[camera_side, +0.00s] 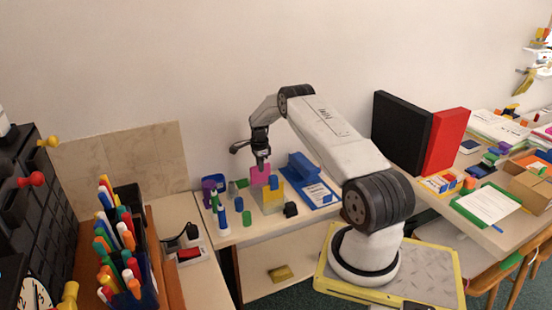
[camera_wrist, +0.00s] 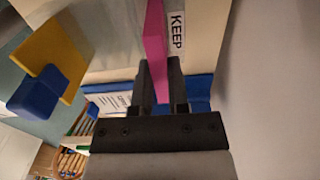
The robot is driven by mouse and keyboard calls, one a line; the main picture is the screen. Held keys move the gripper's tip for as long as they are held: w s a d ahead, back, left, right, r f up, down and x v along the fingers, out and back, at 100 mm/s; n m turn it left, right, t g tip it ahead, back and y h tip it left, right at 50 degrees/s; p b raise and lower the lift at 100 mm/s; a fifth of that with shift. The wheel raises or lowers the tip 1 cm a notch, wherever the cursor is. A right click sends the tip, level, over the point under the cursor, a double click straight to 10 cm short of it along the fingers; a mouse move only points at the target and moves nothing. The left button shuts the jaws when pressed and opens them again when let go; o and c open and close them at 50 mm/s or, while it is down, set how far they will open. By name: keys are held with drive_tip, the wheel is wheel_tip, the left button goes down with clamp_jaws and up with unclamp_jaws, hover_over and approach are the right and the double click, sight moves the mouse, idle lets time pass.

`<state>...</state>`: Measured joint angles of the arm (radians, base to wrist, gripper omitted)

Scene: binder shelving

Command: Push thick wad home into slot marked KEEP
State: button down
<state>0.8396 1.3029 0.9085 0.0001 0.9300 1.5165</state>
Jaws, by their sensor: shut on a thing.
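A pink wad (camera_wrist: 154,45) is held between the two fingers of my gripper (camera_wrist: 161,75) in the wrist view. In the side view my gripper (camera_side: 262,165) points down over the pink wad (camera_side: 259,176). The KEEP label (camera_wrist: 177,30) is on a cream surface right beside the wad. A cream holder (camera_side: 268,207) stands below the wad in the side view. How far the wad sits in the slot cannot be told, as the slot mouth is hidden. A yellow piece (camera_wrist: 43,52) with a blue block (camera_wrist: 38,94) is to the left in the wrist view.
A blue tray (camera_side: 318,197) lies right of the holder, and a small black object (camera_side: 291,210) is in front. Several coloured cylinders, including a green one (camera_side: 247,218), stand to the left. Black (camera_side: 401,130) and red (camera_side: 446,140) binders stand farther right. The wall is close behind.

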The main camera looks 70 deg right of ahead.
drive_tip(key=shift+f, duration=0.25)
drive_tip(key=c, duration=0.5)
unclamp_jaws()
drive_tip(key=shift+c, duration=1.6)
drive_tip(key=shift+r, duration=1.1)
drive_tip(key=shift+r, duration=2.4)
